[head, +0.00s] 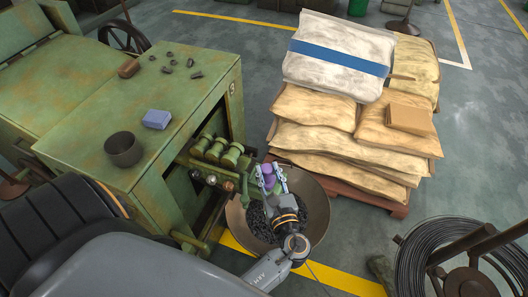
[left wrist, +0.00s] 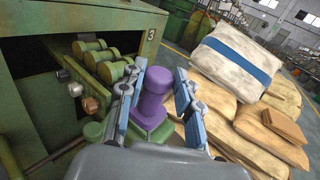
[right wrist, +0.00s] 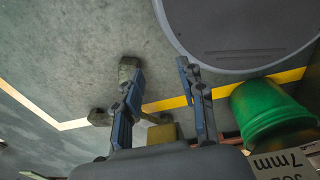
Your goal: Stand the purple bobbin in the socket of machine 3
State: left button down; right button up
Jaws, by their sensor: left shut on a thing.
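The purple bobbin (head: 267,170) is between the fingers of my left gripper (head: 268,178), beside the front of machine 3 (head: 200,120), which has a "3" painted near its top corner. In the left wrist view the bobbin (left wrist: 153,95) looks roughly upright, with a wide lower flange, and my left gripper (left wrist: 152,92) is shut on it. A green frame with several green rollers (left wrist: 103,62) is at its left. I cannot make out the socket; the bobbin and fingers may hide it. My right gripper (right wrist: 157,65) is open and empty, above the floor.
A wide bowl of dark pieces (head: 318,215) stands below my left gripper. Stacked sacks (head: 330,120) on a pallet are behind it. A wire coil (head: 415,260) is at the right.

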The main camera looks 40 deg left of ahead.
aim_at(267, 166)
pick_arm(q)
jog(key=w+a+f+b, duration=0.1)
jog(key=w, duration=0.1)
jog(key=w+a+f+b, duration=0.1)
jog(key=a, duration=0.1)
jog(key=shift+w+a+f, duration=0.1)
jog(key=shift+w+f, duration=0.25)
jog(key=shift+f, duration=0.05)
jog(key=w+a+f+b, duration=0.1)
jog(key=f+b, duration=0.1)
jog(key=b, duration=0.1)
jog(key=w+a+f+b, duration=0.1)
jog(key=f+b, duration=0.2)
jog(key=w+a+f+b, duration=0.1)
jog(key=f+b, duration=0.2)
jog(key=shift+w+f, duration=0.15)
jog(key=shift+f, duration=0.1)
jog(key=shift+r, duration=0.2)
pick_arm(e)
notch_tip(267, 166, down, 12)
jog(key=shift+w+a+f, duration=0.25)
jog(key=shift+a, duration=0.15)
pick_arm(q)
jog(key=c, duration=1.4)
grip_release()
jog(key=shift+f, duration=0.1)
jog(key=o, duration=0.5)
jog(key=shift+c, duration=0.2)
pick_arm(e)
jog(key=shift+d, duration=0.1)
